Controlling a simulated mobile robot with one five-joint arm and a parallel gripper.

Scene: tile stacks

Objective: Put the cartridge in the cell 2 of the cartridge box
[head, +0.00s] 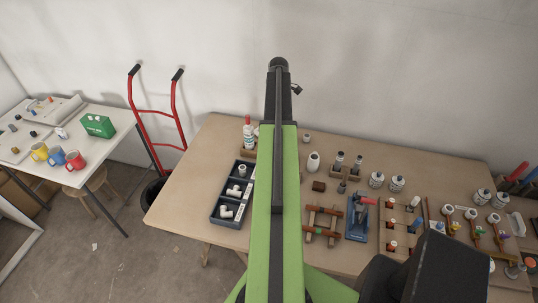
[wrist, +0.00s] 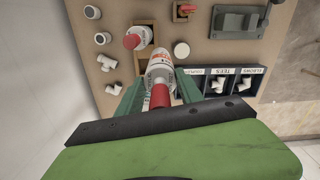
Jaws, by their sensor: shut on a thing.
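In the wrist view my gripper (wrist: 161,80) is shut on a cartridge (wrist: 159,64), a white tube with red and dark print and a red end towards the camera. The wooden cartridge box (wrist: 139,67) lies just beyond it. Another cartridge (wrist: 135,39) with a red tip stands in the box. The held cartridge overlaps the near part of the box in the picture; I cannot tell whether it is inside a cell. In the head view a red-tipped cartridge (head: 248,133) stands at the box (head: 248,153), left of my arm. My arm hides the gripper there.
A dark tray (wrist: 222,71) of pipe fittings lies beside the box; it also shows in the head view (head: 226,221). Loose white fittings (wrist: 106,62) lie on the other side. A blue press (head: 358,216) and several bottles stand to the right. The table's left end is clear.

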